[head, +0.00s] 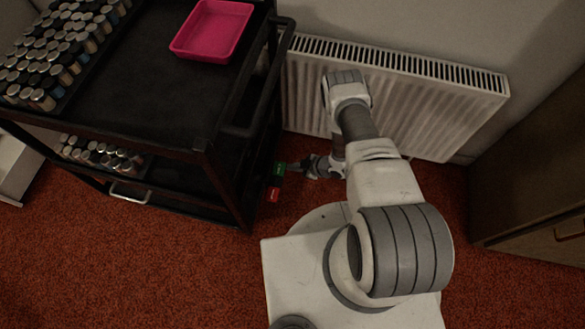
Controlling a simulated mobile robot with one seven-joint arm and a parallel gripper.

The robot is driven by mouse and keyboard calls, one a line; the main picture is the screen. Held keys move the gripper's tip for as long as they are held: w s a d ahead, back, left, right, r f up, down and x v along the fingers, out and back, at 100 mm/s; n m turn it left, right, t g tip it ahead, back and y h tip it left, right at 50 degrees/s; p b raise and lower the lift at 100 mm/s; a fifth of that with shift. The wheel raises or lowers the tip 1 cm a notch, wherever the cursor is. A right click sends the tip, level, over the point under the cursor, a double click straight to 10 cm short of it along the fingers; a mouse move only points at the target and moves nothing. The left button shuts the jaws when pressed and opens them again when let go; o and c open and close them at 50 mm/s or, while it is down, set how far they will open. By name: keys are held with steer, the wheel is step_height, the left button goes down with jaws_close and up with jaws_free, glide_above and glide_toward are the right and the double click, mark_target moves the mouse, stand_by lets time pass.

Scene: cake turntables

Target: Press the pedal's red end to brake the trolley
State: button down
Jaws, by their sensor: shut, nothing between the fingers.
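The black trolley (150,95) stands at the left. At the foot of its right side, low near the floor, a pedal shows a red end (273,194) nearer me and a green end (279,169) farther back. My gripper (296,167) is low beside the pedal, just right of the green end, and its fingers are shut with nothing between them. The fingertips are small here, and I cannot tell whether they touch the green end. The red end is clear of my gripper. The pedal's mount is hidden behind the trolley's corner.
A pink tray (211,30) and many capped jars (60,50) stand on the trolley's top. More jars (100,155) sit on the shelf below. A white radiator (420,105) is behind my arm. A brown cabinet (530,170) is at the right. Red carpet (130,270) is open in front.

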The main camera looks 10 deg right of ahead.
steer(key=b, duration=0.3)
glide_above(276, 170)
steer(key=s+d, duration=0.2)
steer(key=f, duration=0.5)
steer(key=shift+s+a+f, duration=0.2)
steer(key=shift+f, duration=0.2)
steer(key=shift+w+d+f+b, duration=0.15)
steer(key=shift+f+b, duration=0.2)
steer(key=shift+f, duration=0.2)
steer(key=shift+w+d+f+b, duration=0.1)
steer(key=shift+f+b, duration=0.25)
steer(key=shift+f, duration=0.2)
steer(key=shift+w+f, duration=0.15)
steer(key=shift+f, duration=0.3)
steer(key=shift+w+d+f, duration=0.1)
